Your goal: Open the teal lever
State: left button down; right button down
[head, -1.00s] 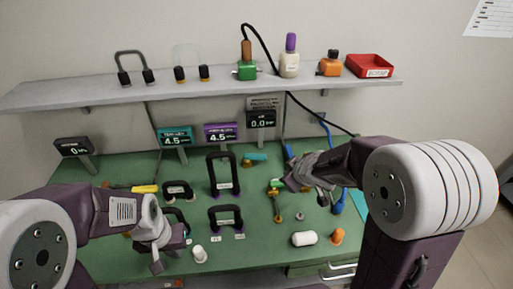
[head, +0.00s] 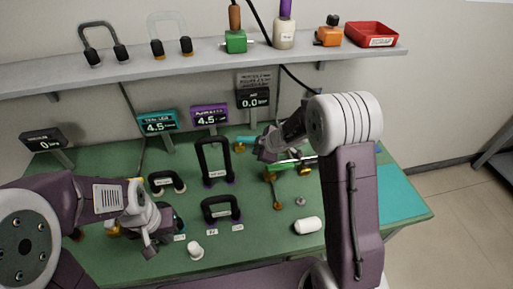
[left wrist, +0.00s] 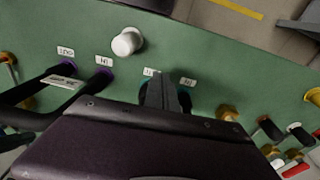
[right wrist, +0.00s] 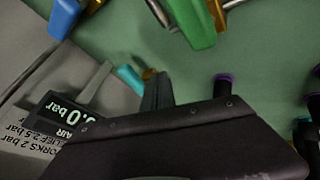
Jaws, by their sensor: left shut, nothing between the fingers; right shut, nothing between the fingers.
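The teal lever (head: 246,139) is a small teal handle on a brass valve at the back of the green board. It also shows in the right wrist view (right wrist: 130,79), with its brass fitting beside it. My right gripper (head: 261,154) is shut and empty, just in front and to the right of the lever. In the right wrist view its fingers (right wrist: 157,92) appear close beside the brass fitting; I cannot tell whether they touch. My left gripper (head: 150,251) is shut and empty at the front left of the board, among small labels.
A green lever (right wrist: 195,22) and a blue lever (right wrist: 66,16) lie near my right gripper. Black loop handles (head: 216,160) stand in the middle of the board. A white cylinder (head: 308,226) lies at the front right. A white knob (head: 196,251) is near my left gripper.

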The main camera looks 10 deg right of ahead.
aim_at(249, 141)
jog(key=w+p, duration=0.2)
jog(key=w, duration=0.1)
jog(key=shift+w+d+f, duration=0.3)
jog(key=shift+w+f, duration=0.05)
jog(key=shift+w, duration=0.3)
jog(key=shift+p, duration=0.45)
jog(key=w+n+p, duration=0.1)
jog(key=p, duration=0.4)
jog(key=shift+d+r+y, duration=0.4)
jog(key=shift+w+d+f+p, duration=0.15)
jog(key=shift+w+f+p, duration=0.1)
jog(key=shift+p, duration=0.15)
jog(key=shift+f, duration=0.15)
